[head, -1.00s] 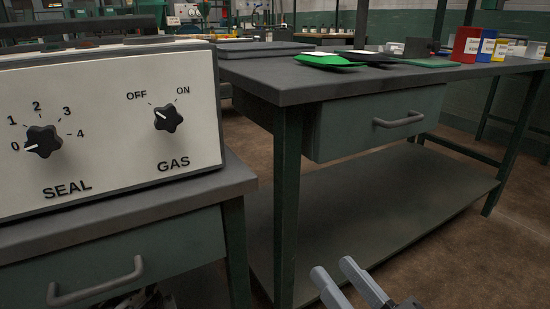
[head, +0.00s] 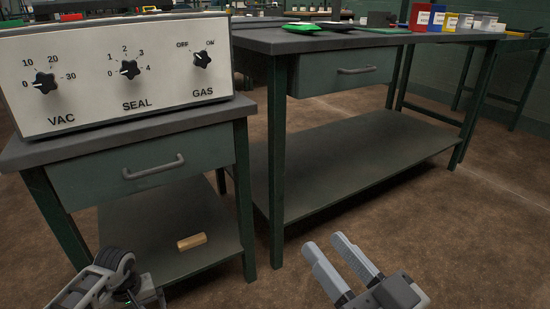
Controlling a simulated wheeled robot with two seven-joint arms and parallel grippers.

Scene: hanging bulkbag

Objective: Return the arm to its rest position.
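My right gripper (head: 335,258) is at the bottom middle of the head view. Its two grey fingers are apart with nothing between them. It is over the brown floor, in front of the larger green workbench and clear of it. Part of my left arm (head: 112,285) shows at the bottom left, in front of the smaller bench; its fingertips are not visible. The control panel (head: 130,75) stands on the smaller bench, with VAC, SEAL and GAS knobs. The GAS knob (head: 203,60) points up and left, toward OFF.
The small bench (head: 243,190) has a drawer (head: 140,172) and a lower shelf bearing a small tan block (head: 192,241). The larger workbench (head: 278,160) carries a green tray (head: 301,27) and several coloured boxes (head: 420,18). Brown floor (head: 450,240) is free at the right.

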